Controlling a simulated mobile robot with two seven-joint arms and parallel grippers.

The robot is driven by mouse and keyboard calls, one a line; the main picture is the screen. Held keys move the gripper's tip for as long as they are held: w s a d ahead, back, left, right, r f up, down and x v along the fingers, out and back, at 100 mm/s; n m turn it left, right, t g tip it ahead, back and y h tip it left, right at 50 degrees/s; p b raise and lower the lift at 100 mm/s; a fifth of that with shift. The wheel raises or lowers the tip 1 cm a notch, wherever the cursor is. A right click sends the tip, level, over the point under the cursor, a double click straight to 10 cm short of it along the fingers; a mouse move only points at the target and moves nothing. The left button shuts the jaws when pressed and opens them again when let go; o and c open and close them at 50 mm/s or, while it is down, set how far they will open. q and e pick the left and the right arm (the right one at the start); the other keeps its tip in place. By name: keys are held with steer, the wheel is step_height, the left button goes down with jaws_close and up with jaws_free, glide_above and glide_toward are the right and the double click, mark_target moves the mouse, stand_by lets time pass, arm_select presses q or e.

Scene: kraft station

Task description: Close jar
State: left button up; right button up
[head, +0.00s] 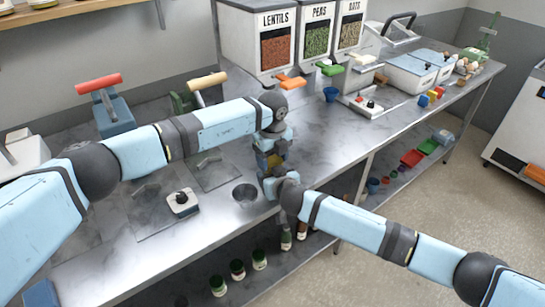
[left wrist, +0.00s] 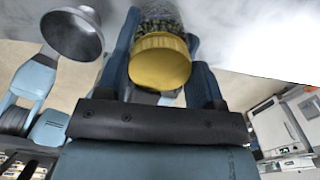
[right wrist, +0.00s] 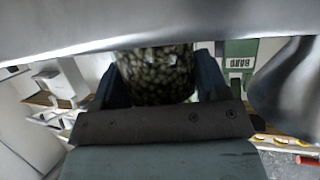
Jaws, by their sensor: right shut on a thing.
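In the head view only a small yellow patch of the lid (head: 272,161) shows. My left gripper (left wrist: 162,65) has its fingers on either side of the lid, apart, with the lid between them. The two grippers face each other, left above right. Whether the lid sits fully down on the jar is hidden.
Dispensers of lentils (head: 275,48), peas (head: 317,40) and oats stand behind. Several bottles (head: 238,269) are on the shelf below.

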arm_select(q)
steer(key=shift+c, duration=1.4)
steer(key=m, duration=0.6)
steer(key=shift+m, duration=0.3)
steer(key=o, duration=1)
steer(key=shift+r, duration=0.1)
steer(key=shift+r, duration=2.15)
steer(key=shift+c, duration=0.4)
